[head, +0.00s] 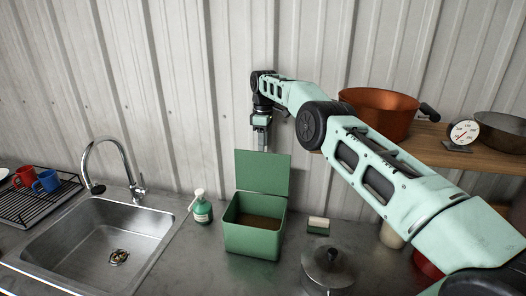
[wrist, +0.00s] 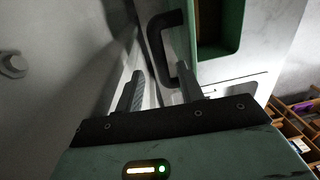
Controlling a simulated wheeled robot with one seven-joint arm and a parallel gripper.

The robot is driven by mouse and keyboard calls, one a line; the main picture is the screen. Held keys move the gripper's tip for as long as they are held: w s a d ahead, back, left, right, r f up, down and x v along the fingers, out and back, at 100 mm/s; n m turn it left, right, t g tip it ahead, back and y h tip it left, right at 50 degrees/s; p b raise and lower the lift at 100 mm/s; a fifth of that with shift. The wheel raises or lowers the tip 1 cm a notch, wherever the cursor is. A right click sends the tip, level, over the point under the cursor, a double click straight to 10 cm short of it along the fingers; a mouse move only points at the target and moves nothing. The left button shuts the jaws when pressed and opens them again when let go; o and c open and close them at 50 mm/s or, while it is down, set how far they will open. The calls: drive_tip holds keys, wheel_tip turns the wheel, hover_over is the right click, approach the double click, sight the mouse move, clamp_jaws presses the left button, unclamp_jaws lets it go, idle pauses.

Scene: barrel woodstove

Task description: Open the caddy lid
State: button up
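The green caddy (head: 252,241) stands on the counter with its lid (head: 262,173) raised about upright at the back edge. Its inside holds a brown layer. My gripper (head: 263,147) points down just behind the lid's top edge, and the lid hides its fingertips in the head view. In the wrist view, my gripper (wrist: 160,85) has its two fingers apart. A black handle (wrist: 168,20) reaches down toward the gap between them, close to the right finger; I cannot tell whether they touch. Part of the green caddy (wrist: 236,25) shows at the upper right.
A green soap bottle (head: 202,210) and the sink (head: 110,240) are left of the caddy. A sponge (head: 318,225) and a lidded pot (head: 328,268) are to its right. A wooden shelf (head: 440,155) with an orange pot (head: 380,112) lies beyond my arm. The corrugated wall is close behind.

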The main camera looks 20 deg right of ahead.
drive_tip(key=shift+r+p, duration=0.45)
drive_tip(key=shift+r, duration=0.45)
drive_tip(key=r+p, duration=0.1)
drive_tip(key=p, duration=0.1)
drive_tip(key=shift+r+p, duration=0.35)
drive_tip(key=shift+p, duration=0.05)
